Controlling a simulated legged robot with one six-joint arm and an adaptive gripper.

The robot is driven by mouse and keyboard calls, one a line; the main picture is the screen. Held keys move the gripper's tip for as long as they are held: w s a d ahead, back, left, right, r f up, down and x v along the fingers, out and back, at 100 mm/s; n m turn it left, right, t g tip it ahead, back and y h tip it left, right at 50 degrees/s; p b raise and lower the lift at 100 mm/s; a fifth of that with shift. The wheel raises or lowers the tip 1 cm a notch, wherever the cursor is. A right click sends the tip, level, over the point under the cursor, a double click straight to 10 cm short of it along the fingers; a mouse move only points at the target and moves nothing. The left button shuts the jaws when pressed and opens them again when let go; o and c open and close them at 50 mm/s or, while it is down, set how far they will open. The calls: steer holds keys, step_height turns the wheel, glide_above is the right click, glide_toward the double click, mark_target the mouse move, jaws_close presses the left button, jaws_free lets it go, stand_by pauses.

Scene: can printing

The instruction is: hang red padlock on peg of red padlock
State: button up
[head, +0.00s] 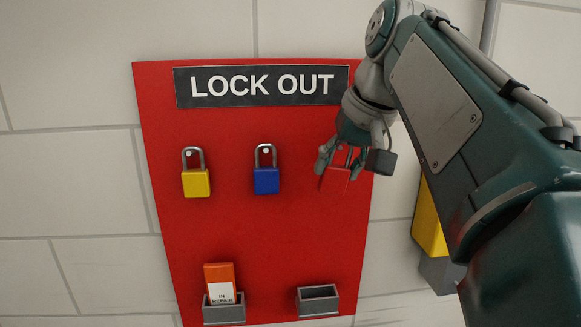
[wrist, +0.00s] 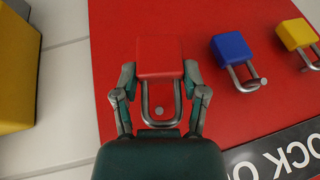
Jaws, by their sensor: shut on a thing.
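The red padlock (wrist: 160,57) is between the two fingers of my gripper (wrist: 160,80) in the wrist view, which sees the board upside down. Its metal shackle (wrist: 178,103) points toward my palm. The head of a peg (wrist: 159,111) shows inside the shackle loop; I cannot tell whether the shackle rests on it. In the head view my gripper (head: 340,172) is at the right side of the red lock-out board (head: 225,235), shut on the red padlock (head: 338,175), which barely stands out from the board.
A yellow padlock (head: 196,183) and a blue padlock (head: 266,181) hang on pegs to the left. Below are a grey holder (head: 224,314) with an orange-and-white item (head: 219,277) and an empty grey holder (head: 317,300). A yellow box (head: 428,225) is right of the board.

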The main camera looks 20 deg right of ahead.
steer(key=shift+w+d+f, duration=0.2)
steer(key=shift+w, duration=0.45)
steer(key=shift+w+d+f, duration=0.2)
steer(key=shift+w, duration=0.5)
steer(key=shift+w+d+f, duration=0.2)
steer(key=shift+w, duration=0.45)
steer(key=o, duration=1.3)
steer(key=shift+c, duration=0.2)
steer(key=v, duration=1.1)
steer(key=shift+s+r, duration=0.25)
steer(key=shift+r, duration=0.1)
